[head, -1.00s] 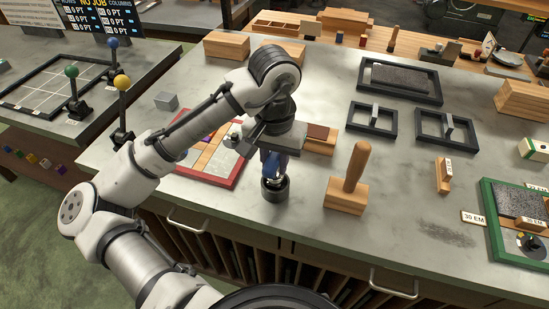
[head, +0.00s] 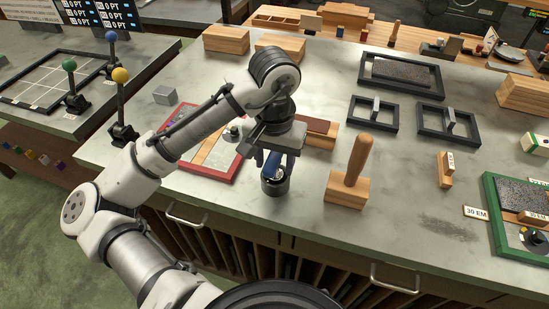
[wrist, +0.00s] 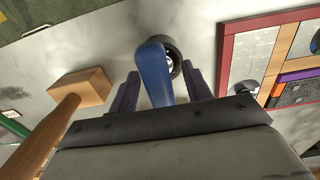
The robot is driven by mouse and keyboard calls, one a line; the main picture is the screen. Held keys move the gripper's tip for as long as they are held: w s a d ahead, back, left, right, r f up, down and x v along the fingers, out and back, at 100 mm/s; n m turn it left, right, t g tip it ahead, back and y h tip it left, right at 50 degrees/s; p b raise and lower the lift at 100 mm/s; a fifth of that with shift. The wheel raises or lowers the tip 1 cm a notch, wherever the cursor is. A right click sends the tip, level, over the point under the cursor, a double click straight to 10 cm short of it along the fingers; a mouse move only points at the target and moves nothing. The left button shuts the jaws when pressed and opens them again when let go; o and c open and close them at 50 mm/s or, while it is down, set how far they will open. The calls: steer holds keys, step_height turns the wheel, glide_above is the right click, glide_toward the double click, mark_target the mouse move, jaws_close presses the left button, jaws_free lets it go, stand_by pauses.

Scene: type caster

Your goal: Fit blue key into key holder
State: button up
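The blue key (head: 273,166) stands with its lower end at the dark round key holder (head: 275,187) near the table's front edge. It looks slightly tilted; how deep it sits is hidden. In the wrist view the blue key (wrist: 154,72) rises between my fingers, with the holder's dark ring (wrist: 174,55) behind it. My gripper (head: 277,163) is directly above the holder, its fingers spread on both sides of the key. In the wrist view, gaps show between the key and both fingers of my gripper (wrist: 160,82).
A wooden block with an upright handle (head: 348,187) stands close to the right of the holder. A red-framed tray (head: 225,176) lies to the left, and a wooden block (head: 321,130) is behind my gripper.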

step_height(320, 180, up, 14)
steer(key=shift+b, duration=0.4)
stand_by(0.3)
steer(key=shift+f, duration=0.1)
